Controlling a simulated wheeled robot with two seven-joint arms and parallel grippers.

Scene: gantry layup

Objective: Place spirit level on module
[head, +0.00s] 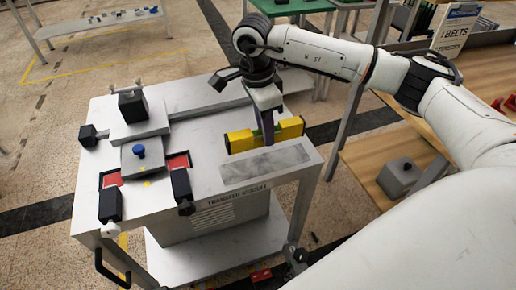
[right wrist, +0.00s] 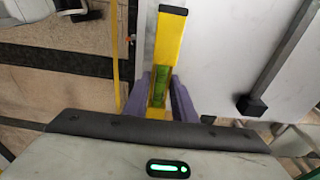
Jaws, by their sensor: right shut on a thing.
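The yellow spirit level (head: 241,140) is at the right part of the white transfer module top (head: 218,181), near a grey strip. My right gripper (head: 267,132) comes down on it from above and is shut around its middle. In the right wrist view the purple fingers (right wrist: 160,98) sit on both sides of the yellow level (right wrist: 170,38), by its green vial. I cannot tell whether the level touches the module top or hangs just above it. My left gripper is not in view.
The module top also carries a block with a blue knob (head: 139,150), black clamps (head: 181,190) and red pads. A wooden bench (head: 365,165) with a grey weight (head: 399,175) stands at the right. Green tables stand behind. The module top's middle is clear.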

